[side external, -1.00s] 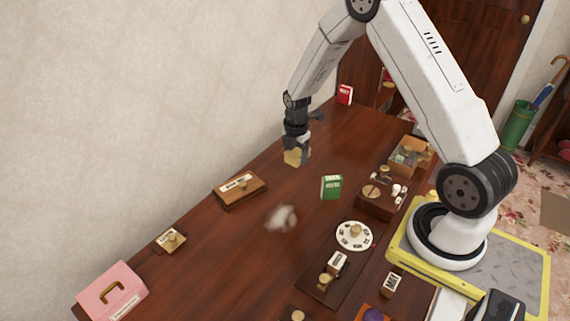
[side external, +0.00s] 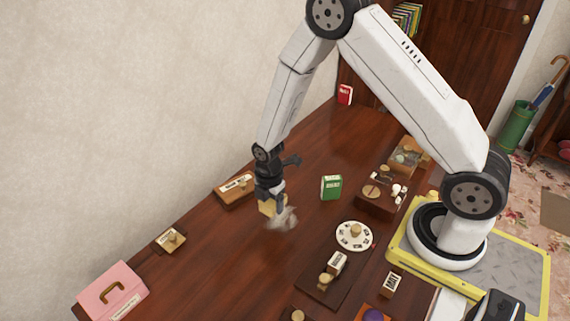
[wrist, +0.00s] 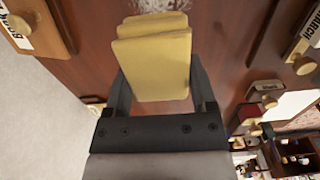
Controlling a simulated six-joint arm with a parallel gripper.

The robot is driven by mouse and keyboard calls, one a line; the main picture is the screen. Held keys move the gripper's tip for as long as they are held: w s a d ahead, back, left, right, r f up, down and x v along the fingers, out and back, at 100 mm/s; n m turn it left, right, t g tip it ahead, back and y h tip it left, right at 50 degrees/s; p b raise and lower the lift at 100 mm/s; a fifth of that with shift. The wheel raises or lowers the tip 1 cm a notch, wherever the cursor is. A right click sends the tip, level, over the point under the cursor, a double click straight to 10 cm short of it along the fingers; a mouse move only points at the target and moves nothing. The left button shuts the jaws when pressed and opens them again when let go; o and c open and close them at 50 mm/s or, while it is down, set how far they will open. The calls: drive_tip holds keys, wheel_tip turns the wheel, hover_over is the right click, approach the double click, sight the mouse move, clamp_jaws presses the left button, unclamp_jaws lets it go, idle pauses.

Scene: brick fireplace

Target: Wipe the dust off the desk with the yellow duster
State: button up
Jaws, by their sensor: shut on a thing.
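My gripper (side external: 271,203) is shut on the yellow duster (side external: 267,207), low over the middle of the desk (side external: 230,250). In the wrist view the folded duster (wrist: 155,60) sits between the two dark fingers. A grey-white patch of dust (side external: 284,221) lies on the dark wood just below and right of the duster in the side view. The dust (wrist: 160,6) also shows at the top of the wrist view, partly hidden by the duster. I cannot tell whether the duster touches the desk.
A green box (side external: 331,187) stands to the right of the dust. A white round dial (side external: 354,236) and a dark tray (side external: 340,284) lie nearer the base. A wooden box (side external: 232,193) is behind the gripper; a pink box (side external: 112,292) is at front left. Desk left of the dust is clear.

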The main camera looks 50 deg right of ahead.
drive_tip(key=shift+s+a+f, duration=0.15)
drive_tip(key=shift+s+a, duration=0.05)
drive_tip(key=shift+a, duration=0.25)
drive_tip(key=shift+s+a+f, duration=0.1)
drive_tip(key=shift+s+a, duration=0.1)
drive_tip(key=shift+a, duration=0.25)
